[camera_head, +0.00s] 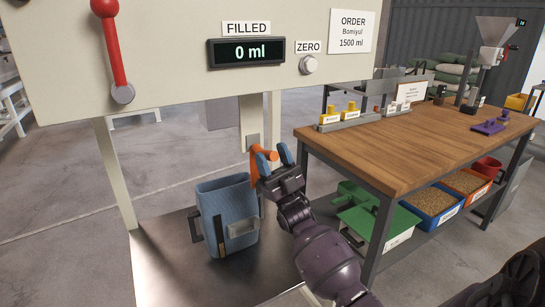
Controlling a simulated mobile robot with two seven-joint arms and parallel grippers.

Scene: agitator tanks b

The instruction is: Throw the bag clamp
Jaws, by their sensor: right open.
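The bag clamp shows as an orange lever (256,162) by the machine's rear post, above and right of a blue bag or bin (228,208). My right gripper (274,159) is open at the lever, with its two blue-tipped fingers on either side of the lever's orange end. I cannot tell whether they touch it. The gripper hides part of the clamp. The blue container stands upright and open-topped on a metal plate (170,265). My left gripper is not in view.
The machine panel (180,60) overhead has a red-knobbed lever (110,45), a display (246,51) reading 0 ml and a ZERO button (308,64). A wooden workbench (420,140) with bins (432,203) below stands close on the right. Open floor lies behind.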

